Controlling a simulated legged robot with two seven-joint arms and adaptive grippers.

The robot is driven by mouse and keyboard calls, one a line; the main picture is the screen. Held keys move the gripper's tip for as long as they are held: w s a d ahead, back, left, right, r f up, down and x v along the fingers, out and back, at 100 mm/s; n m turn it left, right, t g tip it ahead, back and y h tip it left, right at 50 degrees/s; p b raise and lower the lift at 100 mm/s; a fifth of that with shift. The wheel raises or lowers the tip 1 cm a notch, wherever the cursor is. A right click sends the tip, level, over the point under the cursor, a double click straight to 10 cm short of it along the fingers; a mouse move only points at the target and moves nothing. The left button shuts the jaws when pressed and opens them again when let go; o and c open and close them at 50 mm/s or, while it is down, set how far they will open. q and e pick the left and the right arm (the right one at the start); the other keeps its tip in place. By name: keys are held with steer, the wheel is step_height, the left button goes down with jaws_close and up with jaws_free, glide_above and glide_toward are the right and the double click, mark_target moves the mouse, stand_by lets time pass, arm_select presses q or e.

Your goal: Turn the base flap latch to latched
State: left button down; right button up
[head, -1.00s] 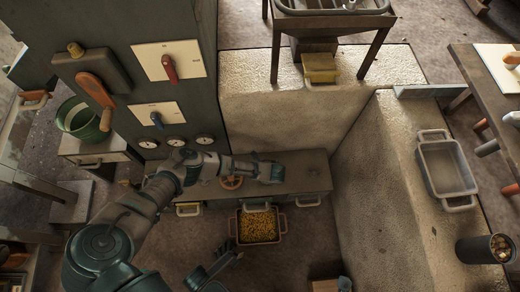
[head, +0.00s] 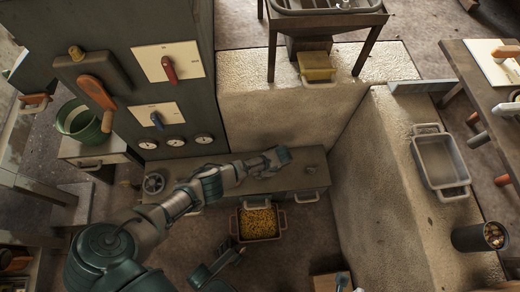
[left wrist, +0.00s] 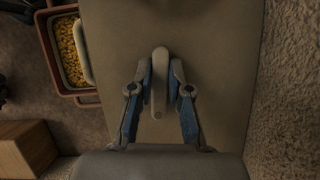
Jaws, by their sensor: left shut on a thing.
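The base flap latch (left wrist: 160,75) is a pale grey, rounded lever on the flat brownish-grey surface of the low base. It points along the picture's vertical in the left wrist view. My left gripper (left wrist: 160,90) has its two blue-grey fingers closed on both sides of the lever. In the head view, my left gripper (head: 277,158) is at the far right end of my arm, over the low base (head: 300,178). The latch itself is hidden by the gripper there. A dark teal part, probably of my right arm, shows at the bottom of the head view; its fingers are unclear.
A red-brown bin (head: 258,224) with yellow bits stands in front of the base; it also shows in the left wrist view (left wrist: 70,60). A rough stone block (head: 375,190) rises close on the right. A wooden box (head: 325,283) stands on the floor at the bottom.

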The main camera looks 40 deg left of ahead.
arm_select(q)
steer(key=shift+w+d+n, duration=0.2)
steer(key=shift+d+n, duration=0.2)
steer(key=shift+n, duration=0.2)
steer(key=shift+r+h, duration=0.15)
steer(key=shift+h, duration=0.15)
steer(key=c, duration=1.2)
jaws_free()
steer(key=shift+w, duration=0.1)
steer(key=shift+o, duration=0.5)
steer(key=shift+a, duration=0.15)
steer(key=shift+r, duration=0.25)
steer(key=v, duration=1.1)
steer(key=shift+w+d, duration=0.25)
